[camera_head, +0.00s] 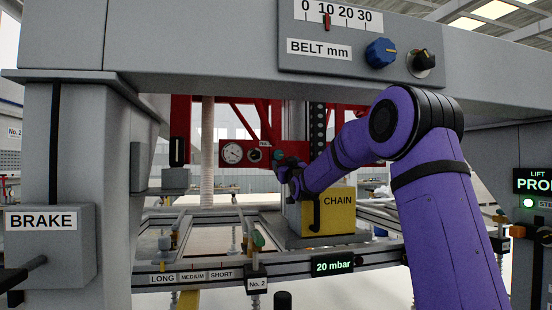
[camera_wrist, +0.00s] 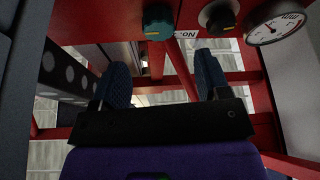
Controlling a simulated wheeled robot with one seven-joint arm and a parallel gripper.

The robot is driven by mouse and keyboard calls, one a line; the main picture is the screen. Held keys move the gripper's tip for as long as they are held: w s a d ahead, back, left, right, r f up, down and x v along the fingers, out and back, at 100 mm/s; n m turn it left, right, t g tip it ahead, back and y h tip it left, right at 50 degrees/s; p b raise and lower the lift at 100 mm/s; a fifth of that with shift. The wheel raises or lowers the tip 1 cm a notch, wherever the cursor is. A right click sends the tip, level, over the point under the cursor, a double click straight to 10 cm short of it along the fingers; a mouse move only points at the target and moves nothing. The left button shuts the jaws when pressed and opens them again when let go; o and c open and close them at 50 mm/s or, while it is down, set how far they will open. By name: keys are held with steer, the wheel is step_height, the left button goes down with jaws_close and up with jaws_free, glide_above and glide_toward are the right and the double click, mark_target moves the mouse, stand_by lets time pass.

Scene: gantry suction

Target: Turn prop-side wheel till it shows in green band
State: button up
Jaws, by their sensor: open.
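No handwheel with a green band can be made out with certainty. My gripper (camera_head: 284,168) reaches the red frame (camera_head: 180,130) behind the grey beam. In the wrist view its two dark blue fingers stand apart with nothing between them, so my gripper (camera_wrist: 162,80) is open. A teal knob (camera_wrist: 157,20) is on the red panel just beyond the fingers, apart from them; it also shows in the head view (camera_head: 277,155). Beside it are a black knob (camera_wrist: 217,15) and a white round gauge (camera_wrist: 275,28), whose reading is too small to tell.
The overhead beam carries a BELT mm scale (camera_head: 340,16), a blue knob (camera_head: 380,52) and a black knob (camera_head: 424,62). A yellow CHAIN box (camera_head: 338,212) sits below my forearm. A BRAKE box (camera_head: 50,250) is at left, a LIFT sign (camera_head: 535,182) at right.

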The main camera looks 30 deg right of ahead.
mark_target(279, 156)
steer(key=x, duration=0.8)
steer(key=shift+d, duration=0.1)
steer(key=c, duration=0.9)
